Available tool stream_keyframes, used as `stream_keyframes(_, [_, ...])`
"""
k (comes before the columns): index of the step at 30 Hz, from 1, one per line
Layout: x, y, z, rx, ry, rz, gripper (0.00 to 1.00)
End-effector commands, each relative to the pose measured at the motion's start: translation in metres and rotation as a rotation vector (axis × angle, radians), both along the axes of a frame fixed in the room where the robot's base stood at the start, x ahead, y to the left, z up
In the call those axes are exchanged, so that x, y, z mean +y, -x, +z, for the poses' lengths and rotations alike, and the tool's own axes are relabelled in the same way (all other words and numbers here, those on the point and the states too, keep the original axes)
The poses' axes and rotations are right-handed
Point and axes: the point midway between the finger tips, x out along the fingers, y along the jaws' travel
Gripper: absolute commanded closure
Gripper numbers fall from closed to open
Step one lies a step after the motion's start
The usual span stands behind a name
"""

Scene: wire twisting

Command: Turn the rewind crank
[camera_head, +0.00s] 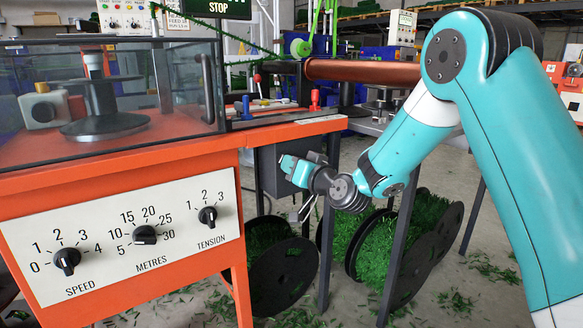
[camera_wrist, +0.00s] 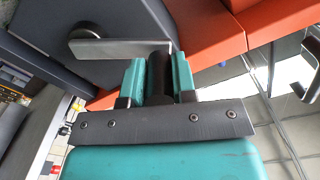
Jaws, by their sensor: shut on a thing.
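The rewind crank shows in the wrist view: a flat grey metal arm (camera_wrist: 120,49) reaches right from a round hub (camera_wrist: 82,34) on a dark grey housing. Its dark handle (camera_wrist: 160,70) stands between the two teal fingers of my gripper (camera_wrist: 160,84). The fingers are shut on the handle, one on each side. In the head view my gripper (camera_head: 293,170) is beside the dark grey housing (camera_head: 270,165) under the orange bench. There the gripper and housing mostly hide the crank, and I cannot make out its arm.
The orange bench (camera_head: 120,170) with its dial panel (camera_head: 130,240) stands at left. Black spools with green wire (camera_head: 283,276) sit below on the floor among dark frame legs. A copper-coloured roller (camera_head: 362,73) lies above, behind my arm. Green scraps litter the floor at right.

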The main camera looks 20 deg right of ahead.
Motion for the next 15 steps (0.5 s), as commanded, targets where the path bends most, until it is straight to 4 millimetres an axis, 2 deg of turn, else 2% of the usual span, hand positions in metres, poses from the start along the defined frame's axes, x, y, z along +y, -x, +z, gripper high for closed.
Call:
stream_keyframes(1, [-0.003,-0.001,0.006,0.01,-0.036,-0.003,1.0])
stream_keyframes(8, [-0.011,-0.003,0.013,0.057,-0.179,-0.002,1.0])
stream_keyframes(15, [-0.017,-0.005,0.018,0.054,-0.174,-0.002,1.0])
